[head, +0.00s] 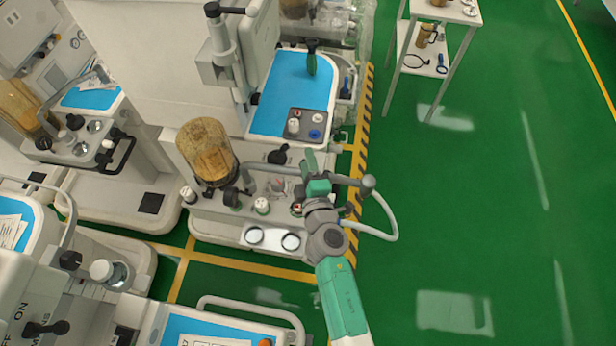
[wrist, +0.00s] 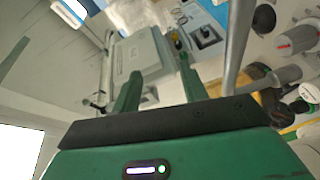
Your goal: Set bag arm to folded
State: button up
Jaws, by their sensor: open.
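A grey bar (wrist: 238,45), probably the same tube, runs just outside the right finger. I cannot tell whether they touch.
The middle cart has an amber canister (head: 207,150), a blue work surface (head: 290,90) and a grey panel with knobs (head: 306,124). Other carts stand left and below. A white trolley (head: 410,48) stands at upper right. The green floor (head: 470,190) to the right is clear.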

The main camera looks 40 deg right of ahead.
jog(key=s+f+n+g+y, duration=0.1)
jog(key=s+f+n, duration=0.15)
jog(key=f, duration=0.65)
jog(key=shift+m, duration=0.25)
jog(key=b+x, duration=0.1)
jog(key=x, duration=0.1)
jog(key=b+x, duration=0.1)
jog(key=x, duration=0.1)
jog(key=b+x, duration=0.2)
jog(key=x, duration=0.1)
jog(key=shift+a+f, duration=0.15)
jog(key=shift+f, duration=0.1)
jog(key=shift+w+r, duration=0.1)
jog(key=shift+w, duration=0.1)
grip_shut()
